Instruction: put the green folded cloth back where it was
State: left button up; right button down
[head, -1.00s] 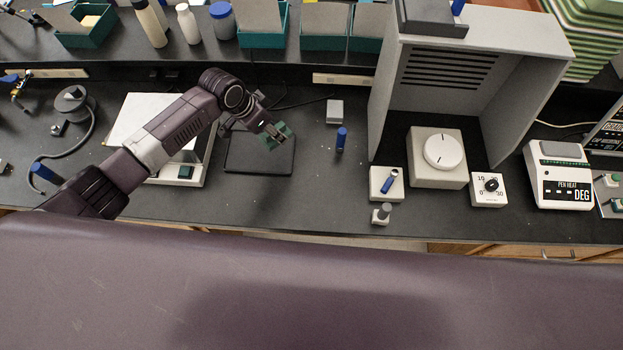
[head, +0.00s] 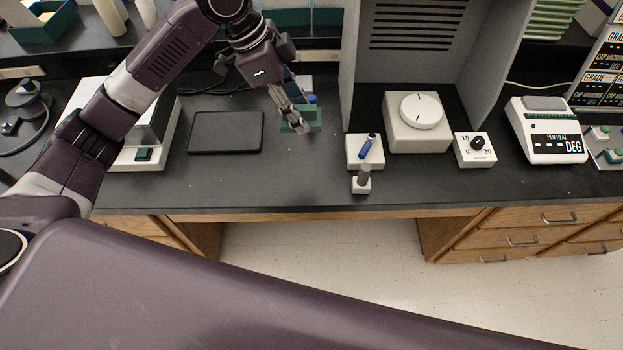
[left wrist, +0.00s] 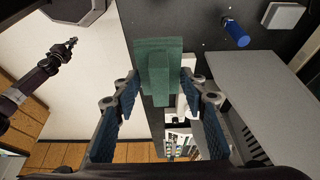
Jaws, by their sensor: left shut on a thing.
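The green folded cloth (head: 301,119) is held between the fingertips of my left gripper (head: 290,117), right of the dark flat pad. In the left wrist view the cloth (left wrist: 158,62) sticks out past both fingers of my left gripper (left wrist: 160,90), which are shut on it. The cloth appears to be just above the black bench top, but I cannot tell its exact height. My right gripper (left wrist: 64,47) shows small at the left of the left wrist view, over the floor; its jaws are too small to judge.
The dark pad (head: 226,132) is bare. A blue cylinder (head: 311,98) stands close behind the cloth and also shows in the left wrist view (left wrist: 235,31). A grey hood (head: 352,60) and a white block with a blue piece (head: 364,152) stand to the right.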

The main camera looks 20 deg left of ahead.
pick_arm(q)
notch_tip(320, 180, down, 20)
jog(key=shift+a+r+p, duration=0.1)
jog(key=shift+r+p, duration=0.15)
jog(key=shift+p, duration=0.4)
jog(key=shift+f, duration=0.1)
jog(key=o, duration=1)
jog(key=v, duration=1.2)
jog(key=shift+b, duration=0.4)
